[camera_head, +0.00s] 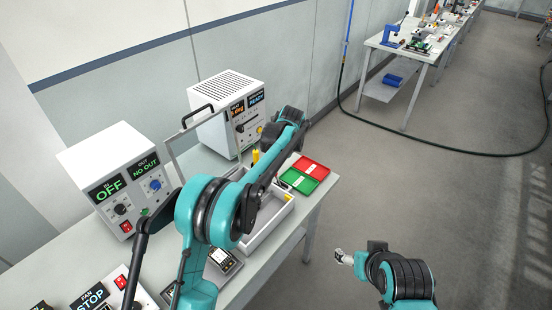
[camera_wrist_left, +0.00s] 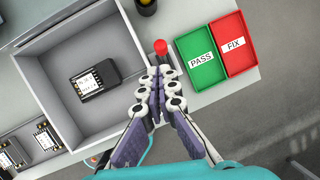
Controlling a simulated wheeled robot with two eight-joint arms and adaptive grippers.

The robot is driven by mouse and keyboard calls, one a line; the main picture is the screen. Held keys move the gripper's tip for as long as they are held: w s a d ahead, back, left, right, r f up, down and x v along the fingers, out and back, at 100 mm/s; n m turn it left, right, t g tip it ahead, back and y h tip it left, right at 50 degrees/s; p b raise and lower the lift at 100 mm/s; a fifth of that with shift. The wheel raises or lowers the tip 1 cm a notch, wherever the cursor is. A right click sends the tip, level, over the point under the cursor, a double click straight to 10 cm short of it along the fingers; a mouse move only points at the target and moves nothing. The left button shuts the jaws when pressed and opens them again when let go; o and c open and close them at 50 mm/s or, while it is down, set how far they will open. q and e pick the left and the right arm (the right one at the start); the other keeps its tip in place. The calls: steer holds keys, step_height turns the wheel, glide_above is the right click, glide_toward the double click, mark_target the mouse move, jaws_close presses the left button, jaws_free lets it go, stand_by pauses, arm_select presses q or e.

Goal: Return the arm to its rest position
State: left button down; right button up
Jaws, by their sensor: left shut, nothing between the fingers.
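My left arm (camera_head: 205,205) reaches over the bench in the head view, its wrist at the far end above the grey tray (camera_head: 264,233). In the left wrist view my left gripper (camera_wrist_left: 158,74) is shut and empty, its fingertips beside the tray's wall and just below a small red knob (camera_wrist_left: 160,47). In the head view the left fingers are hidden behind the arm. My right gripper (camera_head: 343,257) hangs over open floor at the lower right; its fingers are too small to read.
A black module (camera_wrist_left: 95,80) lies in the tray. Green PASS (camera_wrist_left: 200,60) and red FIX (camera_wrist_left: 234,45) bins stand beside it.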

stand_by(0.4)
arm_select(q)
steer(key=s+a+r+n+t+h+b, duration=0.1)
steer(key=s+a+r+n+b, duration=0.3)
steer(key=s+n, duration=0.4)
steer(key=s+a+r+n+b, duration=0.1)
steer(key=s+a+r+n, duration=0.3)
steer(key=s, duration=0.7)
steer(key=s+a+f+n+b, duration=0.1)
steer(key=s+a+f+n, duration=0.1)
steer(key=s+n, duration=0.3)
steer(key=s+a+f+n+t+b, duration=0.1)
steer(key=s+a+f+n+b, duration=0.1)
steer(key=s+f+n, duration=0.3)
steer(key=s+a+f+n+t+b, duration=0.1)
steer(key=s+f+n, duration=0.3)
steer(key=s, duration=0.7)
steer(key=shift+s+a+f+n+h+b, duration=0.2)
steer(key=shift+a+n+h+b, duration=0.25)
steer(key=shift+n, duration=0.35)
